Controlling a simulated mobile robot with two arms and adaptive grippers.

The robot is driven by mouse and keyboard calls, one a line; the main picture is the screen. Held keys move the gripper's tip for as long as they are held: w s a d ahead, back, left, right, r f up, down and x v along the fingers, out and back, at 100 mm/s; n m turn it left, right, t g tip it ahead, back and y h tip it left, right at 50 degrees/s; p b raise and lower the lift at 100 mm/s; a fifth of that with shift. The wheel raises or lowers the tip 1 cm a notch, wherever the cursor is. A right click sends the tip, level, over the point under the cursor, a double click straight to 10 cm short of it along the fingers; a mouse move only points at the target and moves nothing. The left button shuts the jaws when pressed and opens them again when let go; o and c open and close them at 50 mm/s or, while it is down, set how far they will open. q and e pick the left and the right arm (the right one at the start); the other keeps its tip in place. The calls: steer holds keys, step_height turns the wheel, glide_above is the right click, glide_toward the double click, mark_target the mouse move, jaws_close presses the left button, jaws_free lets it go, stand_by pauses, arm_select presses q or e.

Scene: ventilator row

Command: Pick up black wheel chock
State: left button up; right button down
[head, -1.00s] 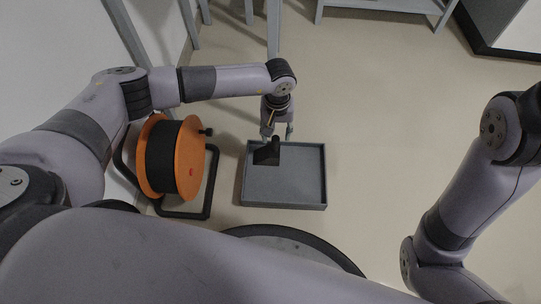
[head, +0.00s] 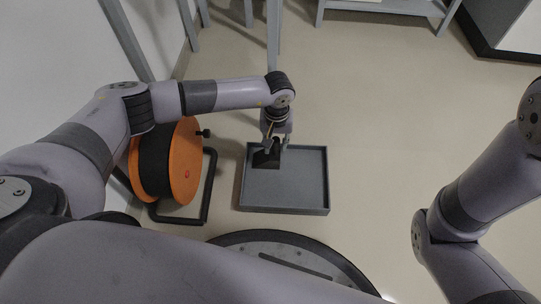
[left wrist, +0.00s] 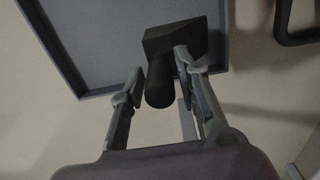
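The black wheel chock (head: 266,160) sits in the upper left corner of a shallow grey tray (head: 300,197) on the floor. My left gripper (head: 278,146) is over it and partly covers it. In the left wrist view, the chock (left wrist: 168,40) shows a dark block with a rounded handle pointing toward the camera. My left gripper (left wrist: 158,68) is open, with the handle between its fingers. The right finger is close to the handle and block; I cannot tell whether it touches. The left finger is clearly apart. My right gripper is out of view.
An orange cable reel (head: 185,165) on a black tube stand is close to the left of the tray. A grey shelf or table (head: 385,6) stands at the back. The floor right of the tray is clear.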

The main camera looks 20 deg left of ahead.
arm_select(q)
jaws_close()
stand_by(0.7)
